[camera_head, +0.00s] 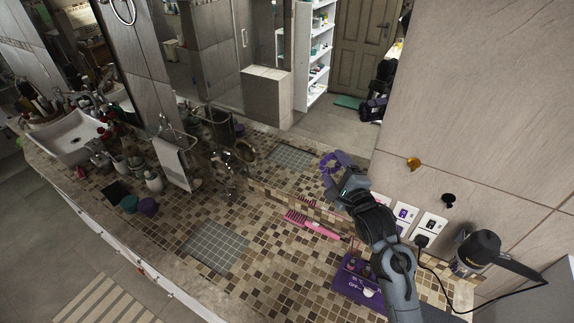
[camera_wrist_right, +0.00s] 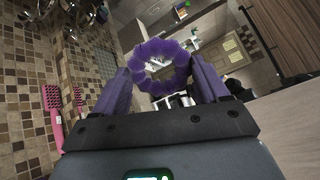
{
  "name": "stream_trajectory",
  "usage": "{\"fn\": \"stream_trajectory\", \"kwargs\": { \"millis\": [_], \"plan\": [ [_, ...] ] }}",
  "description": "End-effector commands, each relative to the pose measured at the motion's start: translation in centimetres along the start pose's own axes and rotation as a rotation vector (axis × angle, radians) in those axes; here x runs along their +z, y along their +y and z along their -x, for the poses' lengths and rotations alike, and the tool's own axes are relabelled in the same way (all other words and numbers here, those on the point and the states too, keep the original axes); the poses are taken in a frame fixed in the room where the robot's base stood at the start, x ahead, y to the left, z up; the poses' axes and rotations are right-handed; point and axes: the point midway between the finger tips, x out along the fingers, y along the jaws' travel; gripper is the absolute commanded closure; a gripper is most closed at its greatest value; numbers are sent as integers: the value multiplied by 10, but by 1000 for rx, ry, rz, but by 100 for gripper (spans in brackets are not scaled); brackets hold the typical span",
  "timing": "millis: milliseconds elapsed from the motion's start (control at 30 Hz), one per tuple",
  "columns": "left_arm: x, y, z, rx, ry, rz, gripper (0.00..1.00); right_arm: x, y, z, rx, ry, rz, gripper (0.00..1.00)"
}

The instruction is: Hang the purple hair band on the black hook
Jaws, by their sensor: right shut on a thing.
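The purple hair band (camera_head: 328,164) is a scrunched ring at the tip of my right gripper (camera_head: 343,172), above the back of the tiled counter. In the right wrist view the hair band (camera_wrist_right: 161,66) sits between the two purple fingers of my right gripper (camera_wrist_right: 161,84), which is shut on it. The black hook (camera_head: 448,199) is on the tiled wall to the right of the gripper, and the band is well apart from it. A gold hook (camera_head: 413,163) is on the same wall, between the band and the black hook. My left gripper is not in view.
A pink hairbrush (camera_head: 312,224) and a purple box (camera_head: 357,283) lie on the counter below my right arm. Wall sockets (camera_head: 405,213) are under the hooks. A black hair dryer (camera_head: 485,250) with a cord stands at the right.

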Motion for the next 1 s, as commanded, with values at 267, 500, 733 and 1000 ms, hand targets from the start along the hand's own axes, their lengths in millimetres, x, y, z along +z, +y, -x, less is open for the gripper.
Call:
{"fn": "stream_trajectory", "kwargs": {
  "millis": [267, 500, 733, 1000],
  "plan": [
    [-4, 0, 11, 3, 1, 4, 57, -116, 1, 59, -140, 296, -15, 54],
    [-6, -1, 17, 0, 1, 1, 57, -197, 9, 125, -250, 521, -19, 54],
    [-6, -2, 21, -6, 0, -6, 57, -244, 16, 178, -322, 668, -19, 54],
    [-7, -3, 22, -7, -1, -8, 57, -267, 20, 206, -360, 742, -20, 54]
  ]
}}
